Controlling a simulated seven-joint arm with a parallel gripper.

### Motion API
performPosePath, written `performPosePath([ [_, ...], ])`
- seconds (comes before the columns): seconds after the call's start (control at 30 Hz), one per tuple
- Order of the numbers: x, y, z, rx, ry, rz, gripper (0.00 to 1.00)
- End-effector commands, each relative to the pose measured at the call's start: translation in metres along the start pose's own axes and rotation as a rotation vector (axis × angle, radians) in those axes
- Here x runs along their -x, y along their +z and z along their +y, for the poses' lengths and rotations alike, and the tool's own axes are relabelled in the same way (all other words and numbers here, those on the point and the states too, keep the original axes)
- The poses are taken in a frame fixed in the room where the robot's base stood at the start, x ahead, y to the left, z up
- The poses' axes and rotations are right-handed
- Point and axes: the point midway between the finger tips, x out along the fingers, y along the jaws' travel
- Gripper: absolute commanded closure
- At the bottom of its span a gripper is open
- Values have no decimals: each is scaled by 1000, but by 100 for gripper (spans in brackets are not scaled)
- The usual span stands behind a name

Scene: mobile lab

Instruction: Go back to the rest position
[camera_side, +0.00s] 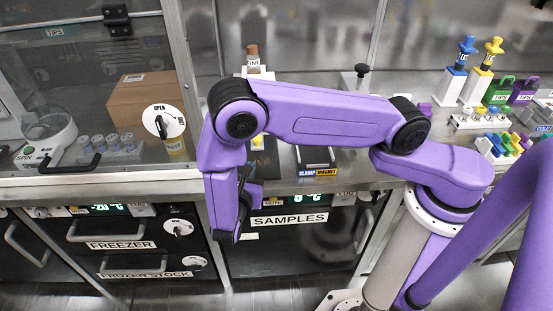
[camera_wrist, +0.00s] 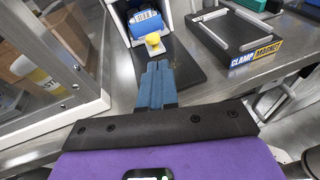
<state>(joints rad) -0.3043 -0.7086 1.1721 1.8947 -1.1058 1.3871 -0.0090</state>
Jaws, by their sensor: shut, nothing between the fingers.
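My gripper (camera_wrist: 156,70) shows in the wrist view as two blue fingers pressed together, with nothing between them. In the side view my purple arm bends over the bench and its forearm hangs down at the bench's front edge, with my wrist above the SAMPLES drawer front (camera_side: 290,222). The fingers are hard to make out there. In the wrist view the fingertips appear just short of a yellow knob (camera_wrist: 154,43) on a black-based device. I cannot tell from the picture whether they touch it.
A blue labelled cylinder (camera_wrist: 146,22) sits in the device's white frame. The CLAMP MAGNET tray (camera_side: 317,161) lies to its right. A glass-fronted cabinet with a cardboard box (camera_side: 140,103) stands left. Racks, pipettes and green and purple TIPS boxes (camera_side: 498,91) crowd the right bench.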

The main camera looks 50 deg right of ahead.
Motion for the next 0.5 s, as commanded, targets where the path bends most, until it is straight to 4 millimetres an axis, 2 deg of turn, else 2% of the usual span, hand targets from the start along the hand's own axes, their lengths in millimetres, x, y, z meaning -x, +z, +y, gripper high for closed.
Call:
performPosePath([
  [0.03,0,12,-3,-40,-29,34,100],
  [0.2,3,47,-24,-168,-138,164,100],
  [0.5,13,96,-77,-381,-317,424,100],
])
